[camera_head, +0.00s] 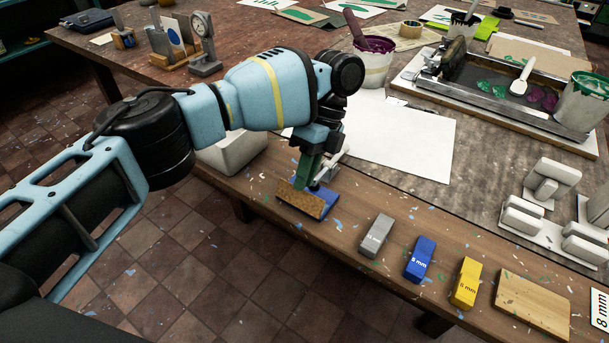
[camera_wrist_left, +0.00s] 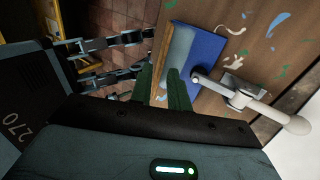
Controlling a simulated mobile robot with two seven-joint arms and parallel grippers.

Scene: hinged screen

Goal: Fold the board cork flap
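The board's cork flap (camera_head: 300,203) shows its speckled tan face near the front edge of the table in the head view, tilted up beside a blue base (camera_head: 326,207). In the left wrist view the blue base (camera_wrist_left: 207,48) lies flat on the wood, with a metal lever clamp (camera_wrist_left: 240,92) at its end. My left gripper (camera_head: 308,180) points down at the flap. Its green fingers (camera_wrist_left: 161,92) stand at the flap's edge in the wrist view, with a narrow gap between them. I cannot tell whether they pinch the flap. My right gripper is not in view.
Grey (camera_head: 376,236), blue (camera_head: 420,259) and yellow (camera_head: 465,283) blocks and a wooden board (camera_head: 533,304) lie along the front edge to the right. White paper (camera_head: 400,140) lies behind. A pale block (camera_head: 232,150) stands behind my left arm.

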